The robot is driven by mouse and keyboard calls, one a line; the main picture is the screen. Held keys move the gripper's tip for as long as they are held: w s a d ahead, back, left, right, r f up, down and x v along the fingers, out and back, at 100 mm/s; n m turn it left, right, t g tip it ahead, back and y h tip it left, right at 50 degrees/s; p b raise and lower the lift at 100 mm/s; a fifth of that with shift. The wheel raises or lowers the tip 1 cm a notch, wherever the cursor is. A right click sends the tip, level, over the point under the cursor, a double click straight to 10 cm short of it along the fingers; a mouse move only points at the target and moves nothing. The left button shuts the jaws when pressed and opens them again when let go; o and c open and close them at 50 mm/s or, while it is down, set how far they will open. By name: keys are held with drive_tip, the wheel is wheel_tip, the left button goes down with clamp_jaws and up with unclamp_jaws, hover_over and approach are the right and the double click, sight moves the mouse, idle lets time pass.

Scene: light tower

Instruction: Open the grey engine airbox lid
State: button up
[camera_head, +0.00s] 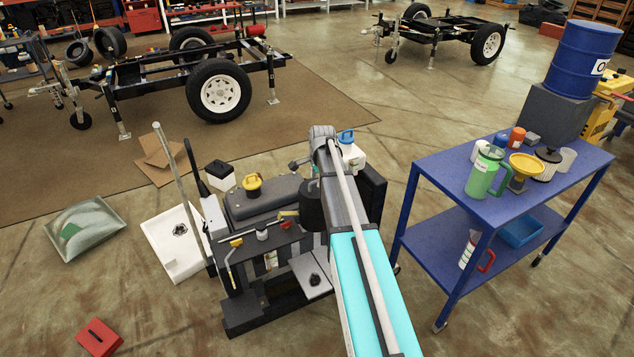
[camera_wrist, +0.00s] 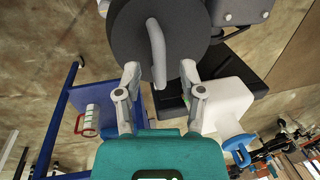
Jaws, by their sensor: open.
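The grey airbox lid (camera_wrist: 125,30) is a dark round disc at the top of the wrist view, with a lighter grey bar handle (camera_wrist: 156,45) across it. Its round dark housing (camera_head: 311,205) shows partly in the head view, beside my arm. My gripper (camera_wrist: 160,72) is open, its two fingertips at the near edge of the lid. The lower end of the handle lies between the fingertips, with gaps on both sides; I see no contact. In the head view my arm hides the gripper and most of the lid. The lid appears seated on the housing.
A white jug (camera_wrist: 222,105) with a blue cap stands close to the right finger. The engine (camera_head: 265,200) has a yellow cap (camera_head: 252,184) and levers. A blue cart (camera_head: 520,190) with a green jug (camera_head: 487,172) stands to the right. Bare floor separates cart and engine.

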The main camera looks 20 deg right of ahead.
drive_tip(key=shift+f, duration=0.1)
clamp_jaws()
idle(0.3)
drive_tip(key=shift+w+a, duration=0.1)
drive_tip(key=shift+a, duration=0.05)
